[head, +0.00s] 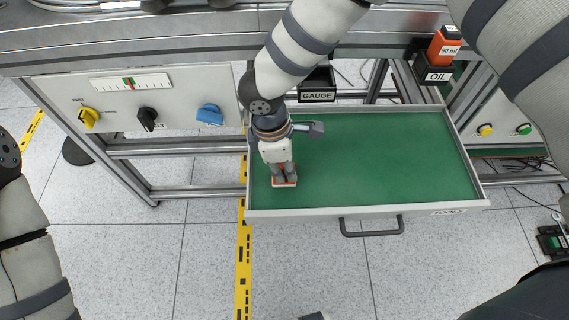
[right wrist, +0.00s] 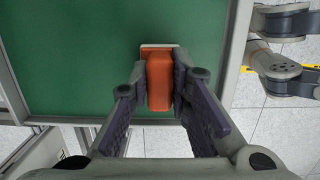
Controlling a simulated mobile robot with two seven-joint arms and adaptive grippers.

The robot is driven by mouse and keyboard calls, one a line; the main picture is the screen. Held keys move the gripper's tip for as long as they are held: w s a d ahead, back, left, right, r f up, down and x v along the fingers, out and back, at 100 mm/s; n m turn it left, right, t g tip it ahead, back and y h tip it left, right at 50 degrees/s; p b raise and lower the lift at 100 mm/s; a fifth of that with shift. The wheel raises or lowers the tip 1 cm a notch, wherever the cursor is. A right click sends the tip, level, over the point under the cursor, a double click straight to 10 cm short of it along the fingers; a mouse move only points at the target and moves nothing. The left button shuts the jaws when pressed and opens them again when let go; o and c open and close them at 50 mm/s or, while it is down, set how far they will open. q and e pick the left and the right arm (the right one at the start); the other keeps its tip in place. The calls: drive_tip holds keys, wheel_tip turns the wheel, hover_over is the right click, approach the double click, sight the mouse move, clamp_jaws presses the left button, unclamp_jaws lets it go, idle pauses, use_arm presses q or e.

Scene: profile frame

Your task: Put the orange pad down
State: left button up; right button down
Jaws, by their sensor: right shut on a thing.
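The orange pad (head: 285,184) is between the fingers of my right gripper (head: 284,176), at the left end of the open drawer (head: 390,160) with its green floor. In the right wrist view the orange pad (right wrist: 160,82) is an upright-looking orange block with a pale plate at its far end, and both fingers of the right gripper (right wrist: 161,85) close on its sides. The pad is low over the green floor; I cannot tell whether it touches. My left arm shows at the left edge of the head view, but its gripper is out of view.
The drawer's grey rim (head: 330,213) and front handle (head: 371,228) border the green floor, which is clear to the right. A black GAUGE holder (head: 317,90) stands behind the drawer. A panel with knobs (head: 148,116) is at left.

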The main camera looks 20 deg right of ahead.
drive_tip(key=c, duration=1.5)
unclamp_jaws()
drive_tip(key=shift+f, duration=0.1)
